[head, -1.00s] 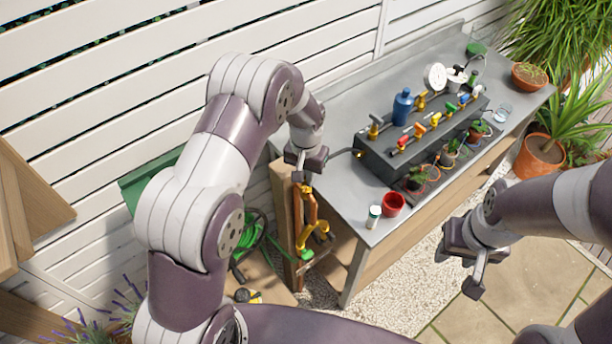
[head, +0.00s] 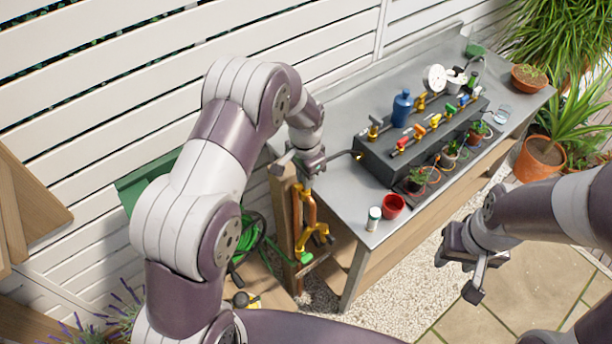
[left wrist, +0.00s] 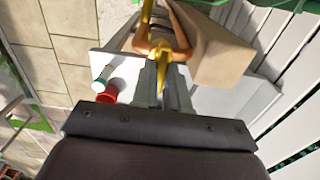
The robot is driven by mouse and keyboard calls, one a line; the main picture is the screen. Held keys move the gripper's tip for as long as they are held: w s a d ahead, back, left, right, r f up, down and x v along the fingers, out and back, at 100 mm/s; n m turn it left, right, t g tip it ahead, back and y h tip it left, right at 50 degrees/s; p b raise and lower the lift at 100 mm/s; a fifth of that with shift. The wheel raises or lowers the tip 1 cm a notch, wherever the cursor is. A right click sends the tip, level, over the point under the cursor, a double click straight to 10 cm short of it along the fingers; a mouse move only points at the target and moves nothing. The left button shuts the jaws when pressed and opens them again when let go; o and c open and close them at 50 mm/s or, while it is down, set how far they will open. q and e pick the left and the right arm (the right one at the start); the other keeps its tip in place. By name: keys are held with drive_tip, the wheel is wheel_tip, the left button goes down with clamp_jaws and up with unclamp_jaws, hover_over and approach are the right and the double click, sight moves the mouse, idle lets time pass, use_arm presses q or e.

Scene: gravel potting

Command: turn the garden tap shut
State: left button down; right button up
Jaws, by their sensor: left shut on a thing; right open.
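The garden tap, with yellow brass fittings (head: 318,238) on a copper pipe (head: 311,212), stands against a wooden post at the left end of the bench. My left gripper (head: 304,176) is at the top of this pipework. In the left wrist view my left gripper (left wrist: 162,68) is shut on the yellow tap handle (left wrist: 161,77), which shows between the fingers. The copper pipe (left wrist: 181,30) curves just beyond it. In the head view my gripper largely hides the handle. My right gripper (head: 476,282) is open and empty, in front of the bench over the paving.
The grey bench (head: 345,205) holds a red cup (head: 393,206), a white bottle with a green cap (head: 373,219), and a dark rack (head: 385,165) with small coloured valves and a blue bottle (head: 402,108). A green hose (head: 249,238) hangs left of the post.

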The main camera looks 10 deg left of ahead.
use_arm(q)
drive_tip(key=shift+s+a+f, duration=0.1)
drive_tip(key=shift+s, duration=0.05)
drive_tip(key=c, duration=1.4)
unclamp_jaws()
drive_tip(key=shift+o, duration=1.3)
drive_tip(key=shift+s+a, duration=0.1)
drive_tip(key=shift+r, duration=0.5)
wheel_tip(320, 180, up, 12)
